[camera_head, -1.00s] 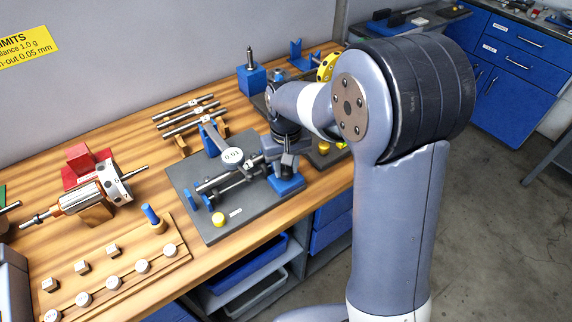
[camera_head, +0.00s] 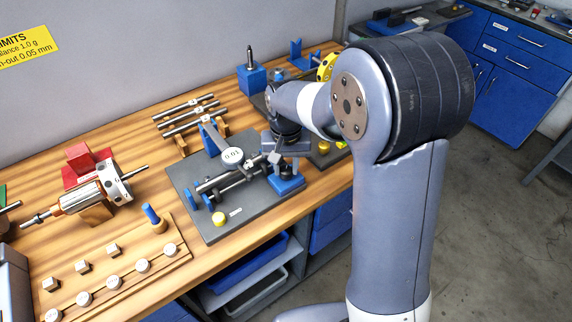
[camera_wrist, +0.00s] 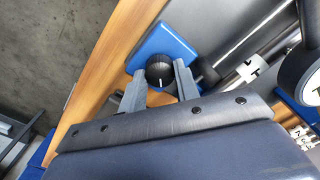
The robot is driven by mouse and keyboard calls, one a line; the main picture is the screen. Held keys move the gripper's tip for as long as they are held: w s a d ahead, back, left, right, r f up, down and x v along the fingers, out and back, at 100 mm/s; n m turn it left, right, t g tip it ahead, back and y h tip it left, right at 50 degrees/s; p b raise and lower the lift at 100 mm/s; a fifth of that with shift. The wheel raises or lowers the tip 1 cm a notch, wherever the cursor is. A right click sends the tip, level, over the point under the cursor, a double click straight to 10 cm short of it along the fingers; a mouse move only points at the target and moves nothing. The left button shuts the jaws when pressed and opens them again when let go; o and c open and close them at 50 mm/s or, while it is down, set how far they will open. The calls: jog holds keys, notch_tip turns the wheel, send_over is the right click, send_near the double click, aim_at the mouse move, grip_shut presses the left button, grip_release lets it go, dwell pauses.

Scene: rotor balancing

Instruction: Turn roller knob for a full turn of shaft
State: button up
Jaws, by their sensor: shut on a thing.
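The roller knob (camera_wrist: 160,70) is a black, ribbed round knob with a white mark, beside a blue block (camera_wrist: 165,45) in the wrist view. My gripper (camera_wrist: 158,80) has its two grey fingers on either side of the knob and is shut on it. In the head view my gripper (camera_head: 285,150) points down over the blue block (camera_head: 287,184) at the right end of the dark fixture plate (camera_head: 190,180). A steel shaft (camera_head: 215,181) lies along the rollers. The dial gauge (camera_head: 232,156) stands over the shaft. The knob is hidden in the head view.
Several spare shafts (camera_head: 190,115) lie on a rack behind. A rotor (camera_head: 85,195) and a wooden weight tray (camera_head: 120,265) are at left. A blue post block (camera_head: 251,80) stands behind.

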aim_at(286, 170)
jog(key=o, duration=1)
jog(key=shift+c, duration=0.2)
jog(key=shift+r, duration=0.1)
notch_tip(286, 170, up, 11)
